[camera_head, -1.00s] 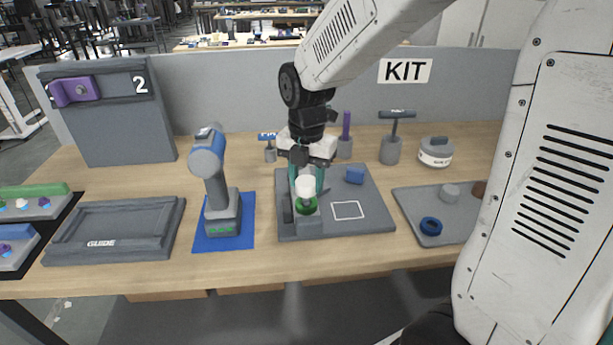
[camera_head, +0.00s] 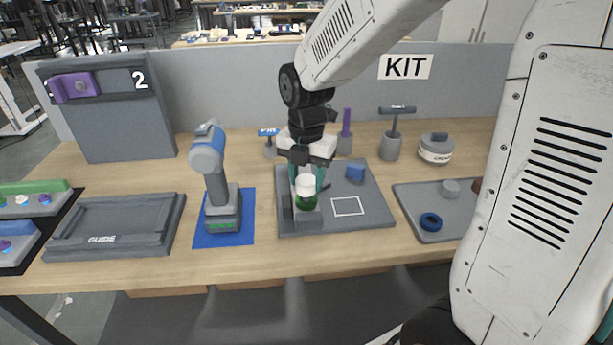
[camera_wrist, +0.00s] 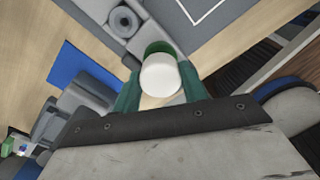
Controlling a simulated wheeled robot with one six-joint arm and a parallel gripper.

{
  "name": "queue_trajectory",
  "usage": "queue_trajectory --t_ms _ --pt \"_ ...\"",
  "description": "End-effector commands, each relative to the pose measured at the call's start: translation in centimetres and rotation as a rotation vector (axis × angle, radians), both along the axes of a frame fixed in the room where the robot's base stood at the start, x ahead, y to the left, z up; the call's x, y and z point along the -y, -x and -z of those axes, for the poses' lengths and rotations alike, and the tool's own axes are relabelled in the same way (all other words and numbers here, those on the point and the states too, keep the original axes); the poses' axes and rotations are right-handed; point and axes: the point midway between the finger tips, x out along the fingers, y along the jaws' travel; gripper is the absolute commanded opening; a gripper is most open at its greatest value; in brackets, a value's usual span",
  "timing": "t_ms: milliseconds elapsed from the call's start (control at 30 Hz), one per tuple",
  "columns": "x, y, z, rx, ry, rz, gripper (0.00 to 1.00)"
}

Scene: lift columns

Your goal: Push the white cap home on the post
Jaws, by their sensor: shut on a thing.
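The white cap (camera_head: 306,184) sits over a green ring (camera_head: 308,202) on the grey fixture (camera_head: 306,220) at the left of the grey board. The post itself is hidden under the cap. In the wrist view the round white cap (camera_wrist: 160,75) lies between my green fingertips, with the green part (camera_wrist: 158,47) showing just beyond it. My gripper (camera_head: 306,180) points down and is shut on the white cap. I cannot tell how much gap is left under the cap.
A blue block (camera_head: 355,173) and a white square outline lie on the board (camera_head: 375,215). A blue-and-grey drill (camera_head: 212,180) stands on a blue mat to the left. A grey tray (camera_head: 440,205) with a blue ring (camera_head: 431,222) is at the right.

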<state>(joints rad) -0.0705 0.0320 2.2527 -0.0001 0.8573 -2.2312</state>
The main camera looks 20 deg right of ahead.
Motion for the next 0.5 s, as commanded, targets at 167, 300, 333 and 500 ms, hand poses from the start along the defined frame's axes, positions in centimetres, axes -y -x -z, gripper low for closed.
queue_trajectory --t_ms 167,300,333,500 --pt "0.01 -0.01 0.11 0.0 0.0 0.0 0.2" --pt "0.01 -0.02 0.44 0.0 0.0 0.0 0.2" --pt "0.01 -0.02 0.52 0.001 -0.001 0.0 0.2" --pt "0.01 -0.02 0.86 0.001 -0.001 0.0 0.2"
